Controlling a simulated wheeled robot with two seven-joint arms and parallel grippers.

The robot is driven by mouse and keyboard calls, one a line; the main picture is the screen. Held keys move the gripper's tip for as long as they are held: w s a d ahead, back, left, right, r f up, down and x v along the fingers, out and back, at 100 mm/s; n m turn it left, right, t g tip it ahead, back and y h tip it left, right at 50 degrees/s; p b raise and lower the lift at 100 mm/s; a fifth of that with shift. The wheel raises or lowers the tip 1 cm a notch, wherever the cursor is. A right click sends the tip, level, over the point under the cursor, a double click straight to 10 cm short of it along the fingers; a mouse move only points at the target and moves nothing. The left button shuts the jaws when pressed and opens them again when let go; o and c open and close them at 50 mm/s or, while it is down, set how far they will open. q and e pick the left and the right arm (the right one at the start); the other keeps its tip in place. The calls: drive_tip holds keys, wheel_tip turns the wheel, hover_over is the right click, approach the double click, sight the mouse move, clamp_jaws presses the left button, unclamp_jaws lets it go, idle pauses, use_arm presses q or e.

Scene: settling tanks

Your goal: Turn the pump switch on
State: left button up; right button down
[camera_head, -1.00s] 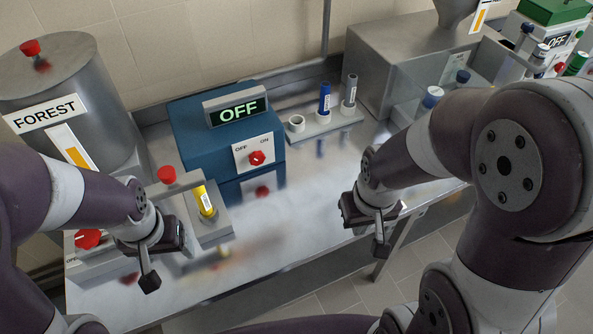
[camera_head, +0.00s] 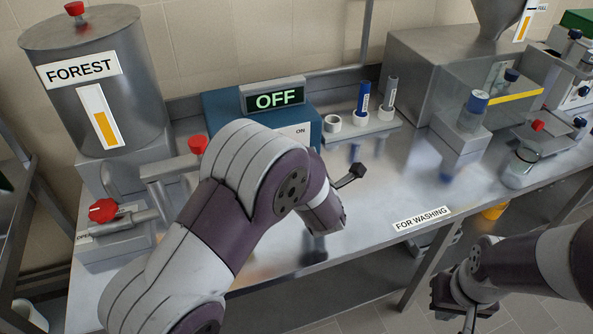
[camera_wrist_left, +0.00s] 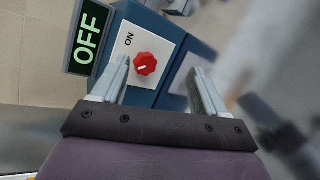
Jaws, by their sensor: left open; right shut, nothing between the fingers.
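The blue pump box (camera_head: 222,110) stands at the back of the bench, its lit display (camera_head: 277,100) reading OFF. My left arm hides its red switch in the head view, leaving the ON label (camera_head: 299,131) visible. In the left wrist view, the red switch knob (camera_wrist_left: 145,64) sits on a white plate (camera_wrist_left: 157,42); its white mark does not point at ON. My left gripper (camera_wrist_left: 160,72) is open, with the knob showing between its fingers, apparently beyond their tips. Contact is not visible. My right gripper (camera_head: 468,312) is shut and empty, low at the right in front of the bench.
A FOREST tank (camera_head: 130,110) and another red knob (camera_head: 103,210) are at the left. A rack with blue and grey tubes (camera_head: 362,125) stands right of the box. A metal hopper unit (camera_head: 410,75) is behind. The bench front by the FOR WASHING label (camera_head: 422,218) is clear.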

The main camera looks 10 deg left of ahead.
use_arm(q)
wheel_tip(320, 180, down, 5)
drive_tip(key=n+y+b, duration=0.1)
drive_tip(key=n+y, duration=0.1)
drive_tip(key=n, duration=0.2)
drive_tip(key=n+t+y+b, duration=0.1)
drive_tip(key=n+y+b, duration=0.1)
drive_tip(key=n, duration=0.2)
drive_tip(key=shift+s+a+f+b, duration=0.1)
drive_tip(key=shift+a+f+b, duration=0.05)
drive_tip(key=shift+b, duration=0.15)
drive_tip(key=n+y, duration=0.2)
drive_tip(key=shift+s+a+f+n, duration=0.1)
drive_tip(key=shift+s+a+n, duration=0.05)
drive_tip(key=shift+s+n, duration=0.25)
drive_tip(key=shift+a+n, duration=0.2)
drive_tip(key=shift+n, duration=0.3)
drive_tip(key=x, duration=0.4)
drive_tip(key=p+x, duration=0.1)
drive_tip(key=x, duration=0.3)
drive_tip(key=r+x, duration=0.1)
drive_tip(key=x, duration=0.3)
drive_tip(key=shift+a+r+p, duration=0.1)
drive_tip(key=shift+a+p, duration=0.1)
drive_tip(key=shift+p, duration=0.1)
drive_tip(key=c, duration=1.1)
use_arm(e)
wheel_tip(320, 180, down, 4)
drive_tip(key=shift+w+f, duration=0.1)
